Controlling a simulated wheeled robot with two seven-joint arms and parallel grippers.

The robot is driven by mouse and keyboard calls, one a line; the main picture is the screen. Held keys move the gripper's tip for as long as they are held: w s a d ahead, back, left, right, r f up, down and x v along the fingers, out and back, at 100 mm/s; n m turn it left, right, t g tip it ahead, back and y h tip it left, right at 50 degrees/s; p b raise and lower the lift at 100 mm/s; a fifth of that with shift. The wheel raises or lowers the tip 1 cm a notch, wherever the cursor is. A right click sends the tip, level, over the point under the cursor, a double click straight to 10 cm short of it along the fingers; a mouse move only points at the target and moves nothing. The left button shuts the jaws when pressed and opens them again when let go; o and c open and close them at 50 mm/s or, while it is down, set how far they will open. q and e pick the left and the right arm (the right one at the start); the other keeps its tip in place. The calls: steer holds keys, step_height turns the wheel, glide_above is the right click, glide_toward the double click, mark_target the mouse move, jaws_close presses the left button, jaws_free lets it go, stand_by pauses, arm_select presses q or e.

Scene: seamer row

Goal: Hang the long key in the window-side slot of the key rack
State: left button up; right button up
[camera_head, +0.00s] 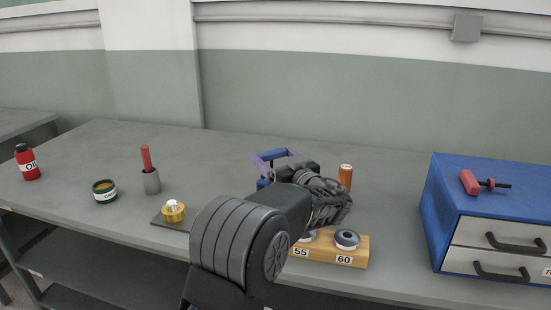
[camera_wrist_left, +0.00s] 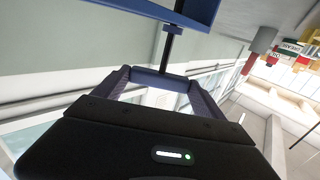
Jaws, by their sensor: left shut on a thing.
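My left gripper (camera_head: 275,157) is over the far middle of the bench, its purple-blue fingers partly hidden by my arm. In the left wrist view my left gripper (camera_wrist_left: 160,73) is shut at its fingertips on a slim dark shaft (camera_wrist_left: 168,52), apparently the long key. The shaft runs up to a blue collar and a blue frame-like piece (camera_wrist_left: 192,20), cut off by the picture's edge. I cannot tell whether that piece belongs to the key. A bit of blue (camera_head: 262,183) shows below the fingers. I cannot make out the key rack or its slots. My right gripper is out of view.
A wooden block (camera_head: 352,249) with rings marked 55 and 60 and an orange can (camera_head: 345,175) stand near my arm. A blue drawer cabinet (camera_head: 490,190) with a red-handled tool (camera_head: 470,182) is at right.

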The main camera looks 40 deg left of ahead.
arm_select(q)
steer(key=shift+f+b, duration=0.15)
steer(key=shift+b, duration=0.2)
steer(key=o, duration=1.3)
steer(key=shift+o, duration=0.2)
steer(key=shift+r+p, duration=0.3)
steer(key=shift+p, duration=0.2)
steer(key=b+v, duration=0.1)
steer(key=v, duration=0.6)
steer(key=shift+d+b, duration=0.25)
steer(key=shift+b, duration=0.1)
steer(key=shift+s, duration=0.1)
